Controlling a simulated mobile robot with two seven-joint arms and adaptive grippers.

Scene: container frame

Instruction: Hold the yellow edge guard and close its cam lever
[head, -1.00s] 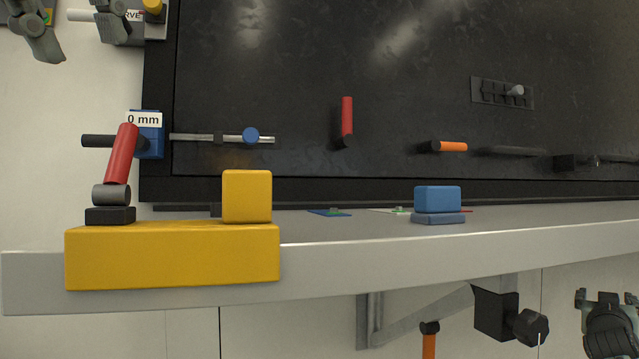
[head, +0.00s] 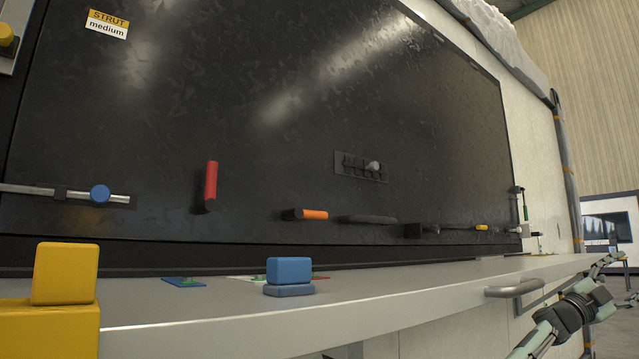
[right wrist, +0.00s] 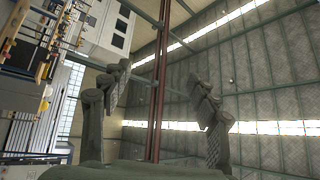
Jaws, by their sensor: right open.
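The yellow edge guard (head: 50,327) sits on the shelf's edge at the lower left of the head view, cut off by the frame. Its raised yellow block (head: 66,273) is whole in view. The red cam lever at its left end is out of frame. My right arm (head: 570,312) shows at the lower right, far from the guard and beyond the shelf edge. In the right wrist view my right gripper (right wrist: 162,78) is open, with nothing between its fingers. My left gripper is not in view.
The grey shelf (head: 400,293) runs rightward below a black panel (head: 270,100). A red handle (head: 210,183), orange handle (head: 314,214) and rod with blue knob (head: 100,194) are on the panel. A grey bar handle (head: 515,288) projects at right.

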